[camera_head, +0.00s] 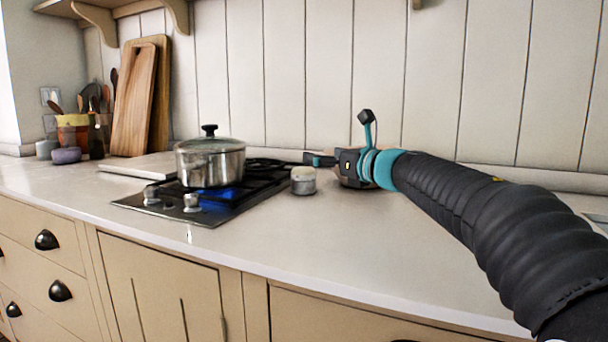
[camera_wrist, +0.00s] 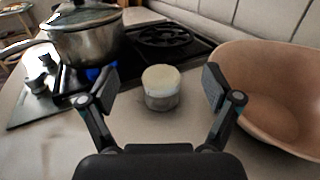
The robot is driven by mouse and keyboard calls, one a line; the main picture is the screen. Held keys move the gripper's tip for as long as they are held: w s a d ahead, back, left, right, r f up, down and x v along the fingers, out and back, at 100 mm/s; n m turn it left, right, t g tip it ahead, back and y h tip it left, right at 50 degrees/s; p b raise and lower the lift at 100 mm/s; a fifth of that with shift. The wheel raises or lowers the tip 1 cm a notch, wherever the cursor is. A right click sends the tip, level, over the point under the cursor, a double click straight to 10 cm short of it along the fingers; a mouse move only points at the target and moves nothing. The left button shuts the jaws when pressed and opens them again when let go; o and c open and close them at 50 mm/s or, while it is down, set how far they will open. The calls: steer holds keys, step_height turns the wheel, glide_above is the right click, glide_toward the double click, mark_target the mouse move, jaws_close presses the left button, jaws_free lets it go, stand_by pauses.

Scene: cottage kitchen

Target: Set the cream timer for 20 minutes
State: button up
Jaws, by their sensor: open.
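The cream timer (camera_head: 303,181) is a short round piece with a pale top and a greyer lower part. It stands upright on the counter just right of the hob. In the wrist view the timer (camera_wrist: 161,87) sits ahead of my gripper, between the lines of its two spread fingers. My gripper (camera_wrist: 150,88) is open and empty, and no contact with the timer shows. In the head view my gripper (camera_head: 318,159) reaches in from the right, close to the timer. Any markings on the timer are too small to read.
A lidded steel pot (camera_head: 210,162) stands on the hob (camera_head: 235,205), with a blue glow below it. A brown bowl (camera_wrist: 262,95) is close to my gripper's right finger. Wooden boards (camera_head: 135,100) lean at the back left. The front counter (camera_head: 300,230) is clear.

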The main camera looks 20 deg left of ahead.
mark_target(303, 173)
step_height(303, 173, down, 5)
steer(key=shift+r+b, duration=0.1)
steer(key=shift+b, duration=0.35)
steer(key=shift+w+a, duration=0.15)
steer(key=shift+a, duration=0.1)
steer(key=shift+p+x, duration=1)
steer(key=shift+x, duration=2.45)
steer(key=c, duration=1.2)
steer(key=shift+o, duration=0.2)
steer(key=shift+f+b, duration=0.25)
steer(key=shift+b, duration=0.05)
